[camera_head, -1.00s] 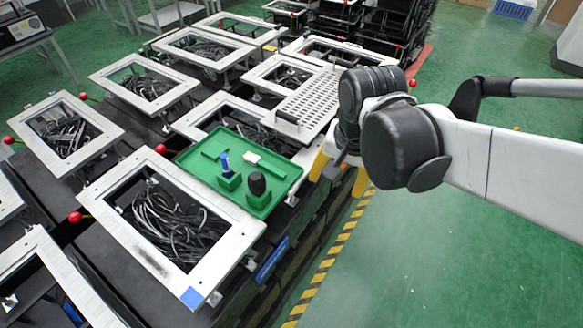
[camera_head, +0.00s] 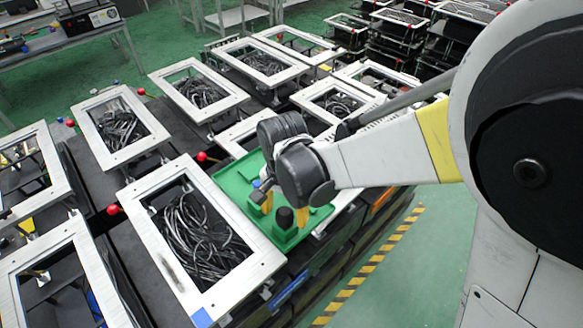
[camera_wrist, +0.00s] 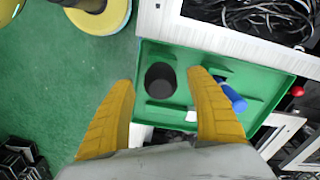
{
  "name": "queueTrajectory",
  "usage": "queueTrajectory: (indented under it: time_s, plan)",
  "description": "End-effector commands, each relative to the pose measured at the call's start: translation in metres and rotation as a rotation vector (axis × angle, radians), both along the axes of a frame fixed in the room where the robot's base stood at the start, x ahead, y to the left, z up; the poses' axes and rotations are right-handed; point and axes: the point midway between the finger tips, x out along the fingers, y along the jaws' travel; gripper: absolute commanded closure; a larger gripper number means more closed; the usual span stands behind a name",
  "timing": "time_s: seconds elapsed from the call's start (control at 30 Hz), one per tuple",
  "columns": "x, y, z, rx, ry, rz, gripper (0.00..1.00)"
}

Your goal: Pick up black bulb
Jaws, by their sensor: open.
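The black bulb (camera_head: 284,217) is a dark rounded piece standing in a green holder on the green tray (camera_head: 240,178). In the wrist view the black bulb (camera_wrist: 160,80) lies between and beyond the two yellow fingertips, with no contact visible. My gripper (camera_head: 284,222) hangs over the tray, its yellow fingers spread. In the wrist view my gripper (camera_wrist: 165,80) is open and empty. A blue piece (camera_wrist: 232,97) is on the tray just right of the right finger; my gripper largely hides it in the head view.
A white piece (camera_wrist: 191,116) lies on the tray beside the right finger. White frames (camera_head: 200,235) with black cables surround the tray. Red knobs (camera_head: 113,209) stick up between frames. Green floor (camera_head: 440,260) is open at the right, past a yellow-black striped line.

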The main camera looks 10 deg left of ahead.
Motion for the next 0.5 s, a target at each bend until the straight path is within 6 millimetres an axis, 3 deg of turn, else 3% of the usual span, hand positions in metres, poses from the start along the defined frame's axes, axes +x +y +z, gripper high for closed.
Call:
queueTrajectory:
  time_s: [0.13, 0.4, 0.5]
  plan:
    - [0.0, 0.0, -0.019, 0.0, 0.0, 0.0, 0.35]
    - [0.0, 0.0, -0.021, 0.0, 0.0, 0.0, 0.37]
    - [0.0, 0.0, -0.021, 0.0, 0.0, 0.0, 0.67]
